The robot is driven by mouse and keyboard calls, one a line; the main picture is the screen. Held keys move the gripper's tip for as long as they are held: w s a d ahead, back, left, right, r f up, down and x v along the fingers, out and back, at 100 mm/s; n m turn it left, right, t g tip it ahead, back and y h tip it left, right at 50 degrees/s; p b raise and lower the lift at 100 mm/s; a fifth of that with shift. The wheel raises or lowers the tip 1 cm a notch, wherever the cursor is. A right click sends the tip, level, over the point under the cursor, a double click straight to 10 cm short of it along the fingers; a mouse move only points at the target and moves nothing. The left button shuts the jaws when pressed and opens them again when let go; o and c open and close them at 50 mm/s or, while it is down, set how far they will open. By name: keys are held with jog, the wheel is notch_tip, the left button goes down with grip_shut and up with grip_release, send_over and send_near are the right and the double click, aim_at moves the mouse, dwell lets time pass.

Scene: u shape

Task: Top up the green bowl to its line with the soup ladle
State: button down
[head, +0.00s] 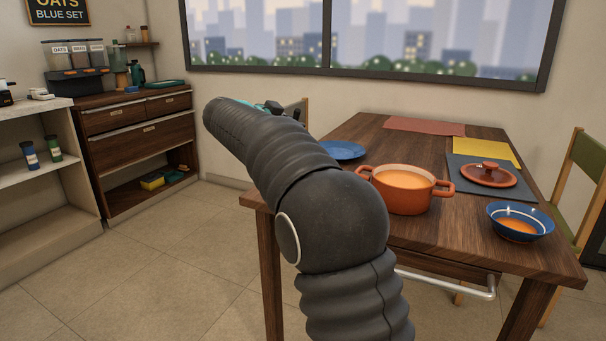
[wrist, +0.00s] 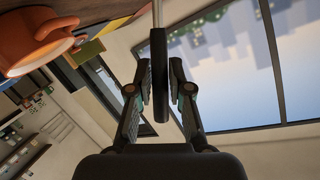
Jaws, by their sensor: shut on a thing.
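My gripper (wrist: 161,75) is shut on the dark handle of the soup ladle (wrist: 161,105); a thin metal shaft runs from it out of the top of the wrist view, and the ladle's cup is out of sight. In the head view my arm hides most of the gripper (head: 287,108). An orange pot (head: 403,191) of orange soup stands open on the table, and shows tilted in the wrist view (wrist: 30,48). A blue bowl (head: 519,222) with a white inner line holds some orange soup below that line. I see no green bowl in either view.
The wooden table (head: 465,237) also bears a blue plate (head: 343,150), red and yellow mats, and a pot lid (head: 488,175) on a grey mat. A green-seated chair (head: 588,170) stands at right. A drawer cabinet and shelves stand at left; the floor between is clear.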

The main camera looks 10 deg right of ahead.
jog(key=shift+s+d+f+m+t, duration=0.15)
jog(key=shift+s+m+t, duration=0.2)
jog(key=shift+s, duration=0.3)
jog(key=shift+s+d+f+m+t, duration=0.15)
jog(key=shift+s+m+t, duration=0.2)
jog(key=shift+s, duration=0.25)
dwell(1.6)
